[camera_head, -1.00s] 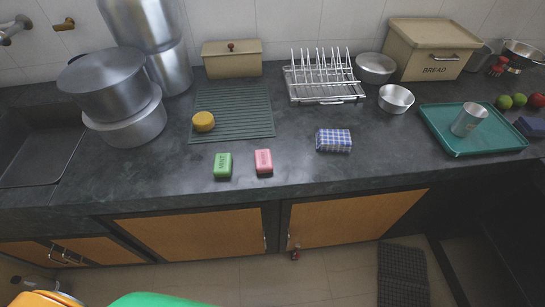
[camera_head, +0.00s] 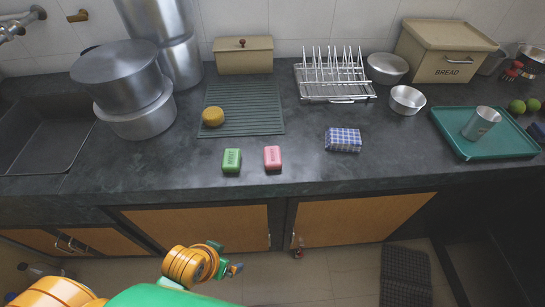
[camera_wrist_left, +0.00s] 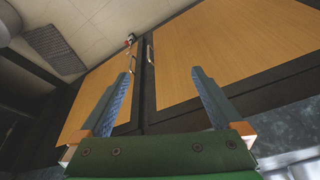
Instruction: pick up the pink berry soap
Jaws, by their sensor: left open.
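The pink soap (camera_head: 272,158) lies on the dark counter near its front edge, just right of a green soap (camera_head: 232,160) marked MINT. My left gripper (camera_head: 236,269) is low in front of the cabinets, below the counter edge and apart from the pink soap. In the left wrist view the left gripper (camera_wrist_left: 163,80) is open, with nothing between its fingers and cabinet doors beyond. The pink soap is not in the left wrist view. My right gripper is not in view.
A blue checked packet (camera_head: 343,140) lies to the right. A yellow round piece (camera_head: 213,116) sits on a ribbed green mat (camera_head: 262,112) behind the soaps. Pots (camera_head: 118,82) stand left, a teal tray (camera_head: 497,150) right. Counter around the soaps is clear.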

